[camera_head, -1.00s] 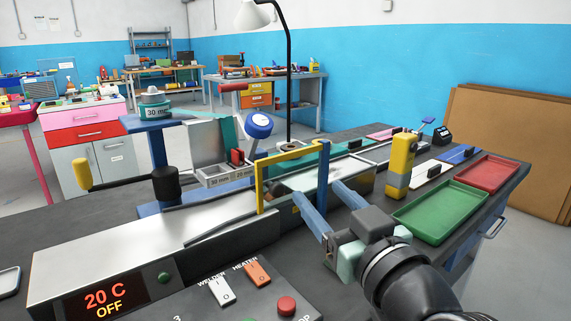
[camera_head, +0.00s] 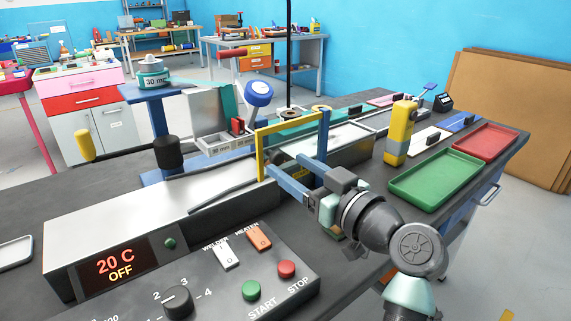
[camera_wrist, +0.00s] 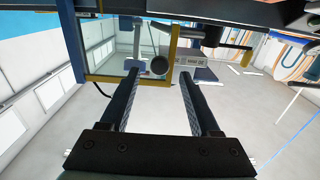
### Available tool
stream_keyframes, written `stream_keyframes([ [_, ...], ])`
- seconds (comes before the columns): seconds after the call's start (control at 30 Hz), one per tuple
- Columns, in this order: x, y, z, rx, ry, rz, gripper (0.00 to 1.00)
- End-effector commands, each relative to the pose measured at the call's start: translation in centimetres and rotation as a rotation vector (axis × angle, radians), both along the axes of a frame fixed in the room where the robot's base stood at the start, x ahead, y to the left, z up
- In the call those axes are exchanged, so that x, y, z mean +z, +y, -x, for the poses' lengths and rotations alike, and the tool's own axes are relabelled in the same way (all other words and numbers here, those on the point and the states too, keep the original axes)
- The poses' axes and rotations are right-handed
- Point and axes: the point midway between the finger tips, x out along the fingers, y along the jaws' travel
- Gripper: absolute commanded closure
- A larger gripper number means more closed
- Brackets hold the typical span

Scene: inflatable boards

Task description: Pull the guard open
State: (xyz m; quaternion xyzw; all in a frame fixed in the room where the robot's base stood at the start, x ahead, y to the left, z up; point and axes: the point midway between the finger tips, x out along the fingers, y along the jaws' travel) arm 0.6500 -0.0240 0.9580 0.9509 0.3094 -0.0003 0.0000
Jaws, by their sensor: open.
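In the wrist view the gap between the fingers (camera_wrist: 158,80) is empty.
The control panel (camera_head: 220,275) with switches and start and stop buttons lies in front. A yellow block-like post (camera_head: 401,133), a green tray (camera_head: 437,180) and a red tray (camera_head: 486,142) are to the right. A lamp pole rises behind the guard.

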Motion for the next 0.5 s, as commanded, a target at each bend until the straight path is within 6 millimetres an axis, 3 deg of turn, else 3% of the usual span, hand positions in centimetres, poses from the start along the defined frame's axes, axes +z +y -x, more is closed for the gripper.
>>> stream_keyframes([
  [0.2, 0.0, 1.3, -1.8, -0.001, -0.001, 0.001, 0.37],
  [0.5, 0.0, 1.5, -2.1, -0.001, -0.001, 0.001, 0.37],
])
